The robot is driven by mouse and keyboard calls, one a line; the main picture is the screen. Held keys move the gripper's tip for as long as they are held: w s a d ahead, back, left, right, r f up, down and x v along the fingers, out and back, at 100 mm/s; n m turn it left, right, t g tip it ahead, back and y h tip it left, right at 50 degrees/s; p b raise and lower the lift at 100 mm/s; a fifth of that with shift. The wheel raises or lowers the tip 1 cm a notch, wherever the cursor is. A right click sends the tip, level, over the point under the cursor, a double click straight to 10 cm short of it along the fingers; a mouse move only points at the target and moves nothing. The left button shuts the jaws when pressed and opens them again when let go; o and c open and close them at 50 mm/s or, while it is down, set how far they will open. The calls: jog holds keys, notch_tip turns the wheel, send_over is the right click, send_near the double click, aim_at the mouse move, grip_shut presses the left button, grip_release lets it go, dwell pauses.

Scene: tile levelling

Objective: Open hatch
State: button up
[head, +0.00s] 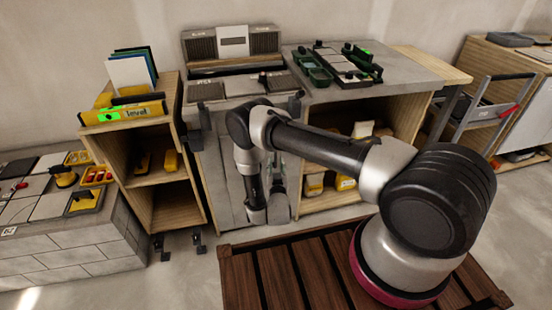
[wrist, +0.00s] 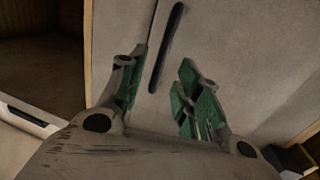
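The hatch is a flat grey panel (wrist: 210,30) on the front of the grey cabinet, with a narrow dark seam beside its long black bar handle (wrist: 167,45). It looks closed. In the head view the grey front (head: 231,175) shows left of my arm, which hides much of it. My gripper (wrist: 163,76) is open, its green-padded fingers spread on either side of the handle's line in the wrist view. The handle appears just beyond the fingertips, with nothing gripped. I cannot tell the exact gap.
A wooden shelf unit (head: 160,215) with a yellow level (head: 122,113) stands left of the cabinet. Open shelves with bags (head: 345,183) are on the right. A worktop (head: 415,72) with green trays lies above. A cart (head: 478,115) stands at far right.

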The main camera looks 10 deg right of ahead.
aim_at(275, 158)
jog(key=w, duration=0.4)
jog(key=w+d, duration=0.1)
jog(key=shift+w, duration=0.4)
grip_shut()
